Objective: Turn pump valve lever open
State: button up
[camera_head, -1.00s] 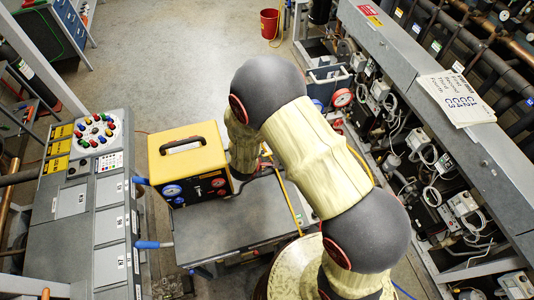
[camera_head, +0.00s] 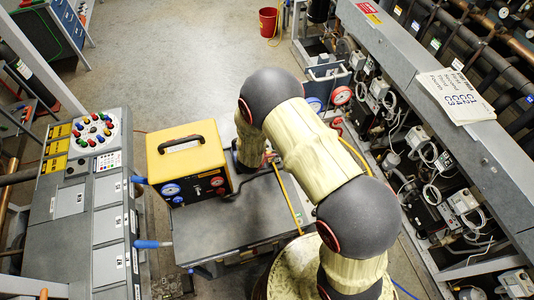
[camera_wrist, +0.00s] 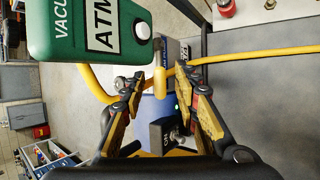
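In the wrist view, a short yellow lever-like piece (camera_wrist: 160,84) stands upright between my fingertips. I take it to be the valve lever; its lower end is hard to make out. My gripper (camera_wrist: 160,77) is open, with one finger on each side of this piece and a visible gap to both. A blue body (camera_wrist: 157,108) shows beyond the fingers. In the head view my arm hides the gripper and lever.
A yellow hose (camera_wrist: 262,54) crosses behind the fingers. In the head view, a yellow-topped gauge box (camera_head: 188,160) stands on a grey cart top (camera_head: 215,230) beside my arm. The compressor rack (camera_head: 420,80) runs along the right, and a control console (camera_head: 75,235) stands left.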

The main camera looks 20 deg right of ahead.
jog(key=shift+c, duration=1.3)
grip_shut()
